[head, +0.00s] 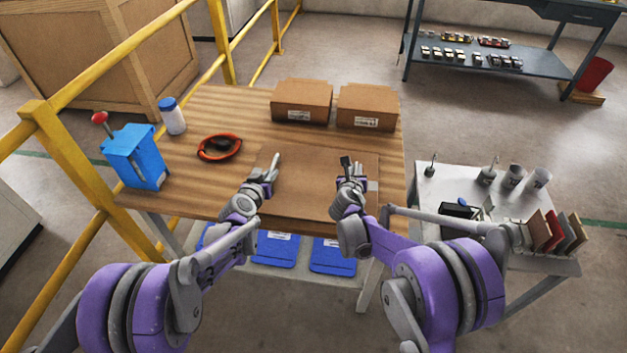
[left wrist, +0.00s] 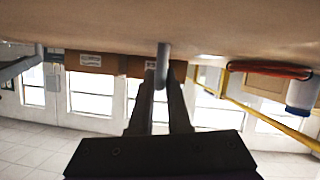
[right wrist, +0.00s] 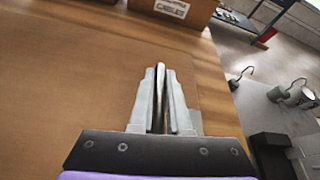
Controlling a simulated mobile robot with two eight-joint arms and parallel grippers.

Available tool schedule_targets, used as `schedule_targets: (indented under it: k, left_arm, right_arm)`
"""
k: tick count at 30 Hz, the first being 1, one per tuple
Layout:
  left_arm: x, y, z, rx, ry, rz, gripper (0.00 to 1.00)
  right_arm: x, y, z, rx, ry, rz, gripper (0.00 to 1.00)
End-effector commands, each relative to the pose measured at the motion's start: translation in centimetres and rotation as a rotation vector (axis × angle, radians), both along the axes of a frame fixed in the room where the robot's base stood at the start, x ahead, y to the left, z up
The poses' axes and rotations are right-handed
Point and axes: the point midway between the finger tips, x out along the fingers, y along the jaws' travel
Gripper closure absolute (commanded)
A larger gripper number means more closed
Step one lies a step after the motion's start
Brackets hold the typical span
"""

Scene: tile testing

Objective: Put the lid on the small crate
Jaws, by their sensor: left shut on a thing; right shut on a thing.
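A flat brown panel, seemingly the lid (head: 312,192), lies level at the front middle of the wooden table. It fills much of the right wrist view (right wrist: 70,90). The small crate cannot be made out; whether it is under the panel I cannot tell. My left gripper (head: 271,165) is over the panel's left part, shut on a grey upright peg (left wrist: 163,62), apparently a handle. My right gripper (head: 347,168) is over the right part, shut on a thin upright piece (right wrist: 160,80). A second grey post (left wrist: 38,50) shows in the left wrist view.
Two cardboard boxes (head: 301,101) (head: 367,107) stand at the table's back. A red-rimmed dark item (head: 219,147), a white bottle (head: 172,116) and a blue device (head: 134,157) are on the left. Blue pieces (head: 275,248) lie underneath. A grey side table (head: 440,180) stands right.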

Motion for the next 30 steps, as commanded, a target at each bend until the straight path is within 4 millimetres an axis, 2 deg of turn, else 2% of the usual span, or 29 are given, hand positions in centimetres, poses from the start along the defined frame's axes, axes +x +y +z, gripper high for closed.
schedule_targets:
  k: [8, 22, 30]
  left_arm:
    - [0.0, -0.1, 1.0, -0.002, -0.003, -0.001, 1.00]
    - [0.1, -0.1, 6.0, -0.002, -0.016, -0.001, 1.00]
    - [0.1, -0.1, 6.4, -0.002, -0.018, -0.001, 1.00]
  right_arm:
    - [0.0, 0.1, 0.9, 0.001, -0.003, 0.001, 1.00]
    - [0.1, 0.1, 6.0, 0.000, -0.018, 0.001, 1.00]
    - [0.2, 0.1, 6.4, 0.001, -0.019, 0.001, 1.00]
